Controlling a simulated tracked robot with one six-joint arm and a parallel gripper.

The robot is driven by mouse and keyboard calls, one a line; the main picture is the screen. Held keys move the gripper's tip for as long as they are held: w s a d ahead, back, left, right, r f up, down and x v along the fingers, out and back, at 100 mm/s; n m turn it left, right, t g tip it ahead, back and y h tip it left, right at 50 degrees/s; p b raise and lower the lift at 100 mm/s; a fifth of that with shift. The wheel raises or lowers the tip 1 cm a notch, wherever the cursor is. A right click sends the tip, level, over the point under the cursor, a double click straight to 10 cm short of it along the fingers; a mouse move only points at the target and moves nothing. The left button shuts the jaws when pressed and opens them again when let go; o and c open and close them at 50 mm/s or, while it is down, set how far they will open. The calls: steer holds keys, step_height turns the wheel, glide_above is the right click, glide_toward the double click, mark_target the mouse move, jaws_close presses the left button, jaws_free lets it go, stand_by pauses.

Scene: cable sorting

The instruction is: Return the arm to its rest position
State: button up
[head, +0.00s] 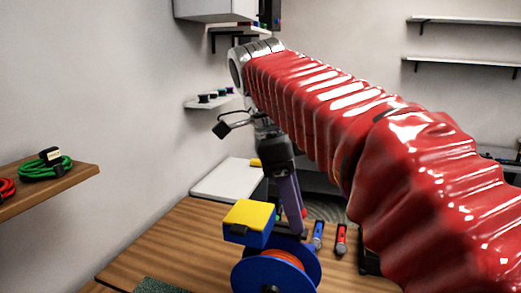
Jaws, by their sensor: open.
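My arm, in a red ribbed sleeve, reaches from the lower right up to the upper left, then bends down. My gripper (287,208) hangs from its end, pointing down over the wooden workbench (165,243). Its jaws are open, and I see nothing held between them. The gripper is just behind and right of a blue box with a yellow lid (248,222) in the picture. A blue spool with orange cable (279,268) is below it. The exact gap between fingertips and these things is hard to tell.
A blue tool (318,234) and a red tool (341,238) lie right of the spool. A white board (222,181) lies farther back. A wooden shelf (75,180) at left holds a green cable coil (45,165). My sleeve hides much of the right side.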

step_height(320, 180, down, 12)
steer(key=n+t+y, duration=0.2)
steer(key=n+t, duration=0.1)
steer(key=n, duration=1.3)
steer(key=s+d+f+n+t, duration=0.1)
steer(key=s+d+f, duration=0.3)
steer(key=s+d, duration=0.1)
steer(key=s+d+f+n+t+y, duration=0.1)
steer(key=s+d+f, duration=0.3)
steer(key=s, duration=0.4)
steer(key=shift+s+d+n+t, duration=0.35)
steer(key=shift+n+t, duration=0.15)
steer(key=shift+n, duration=0.2)
stand_by(0.7)
